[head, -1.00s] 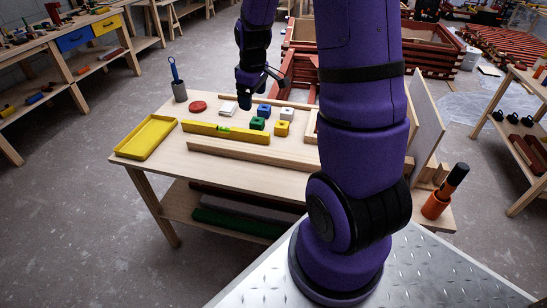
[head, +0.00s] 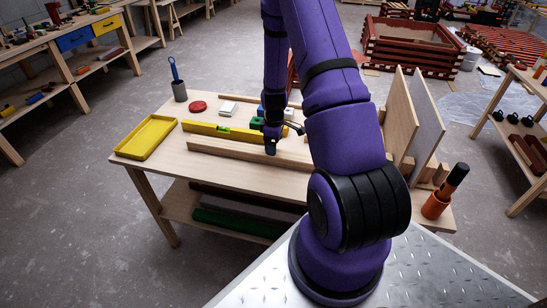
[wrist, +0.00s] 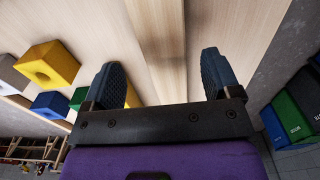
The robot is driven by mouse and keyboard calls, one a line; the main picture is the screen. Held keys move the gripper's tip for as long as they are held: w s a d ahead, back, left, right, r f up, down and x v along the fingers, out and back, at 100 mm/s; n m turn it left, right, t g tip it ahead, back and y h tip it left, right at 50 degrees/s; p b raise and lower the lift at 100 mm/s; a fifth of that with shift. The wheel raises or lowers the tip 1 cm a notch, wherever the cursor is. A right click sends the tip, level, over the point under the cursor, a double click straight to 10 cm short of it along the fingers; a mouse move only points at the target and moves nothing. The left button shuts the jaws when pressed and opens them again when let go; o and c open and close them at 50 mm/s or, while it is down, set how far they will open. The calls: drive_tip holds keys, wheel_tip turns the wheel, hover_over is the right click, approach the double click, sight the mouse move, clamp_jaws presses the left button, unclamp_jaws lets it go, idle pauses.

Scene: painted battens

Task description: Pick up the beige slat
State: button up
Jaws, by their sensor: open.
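The beige slat (head: 232,149) is a long, pale wooden batten lying along the front of the workbench, before a yellow spirit level (head: 205,129). My gripper (head: 283,138) is over the right part of the slat, pointing down. In the wrist view the slat (wrist: 164,45) runs between the two spread fingers of my gripper (wrist: 162,82), with a gap on each side. The fingers are open and hold nothing. My arm hides the slat's right end in the head view; how far the fingertips are above the bench is hard to tell.
Coloured blocks, among them a yellow one (wrist: 48,65), lie behind the slat. A yellow tray (head: 147,137) is at the bench's left end, with a blue-handled tool in a grey cup (head: 180,92) behind it. Upright boards (head: 402,112) stand at the right end.

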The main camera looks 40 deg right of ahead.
drive_tip(key=shift+a+f, duration=0.2)
drive_tip(key=shift+f, duration=2.95)
drive_tip(key=c, duration=1.5)
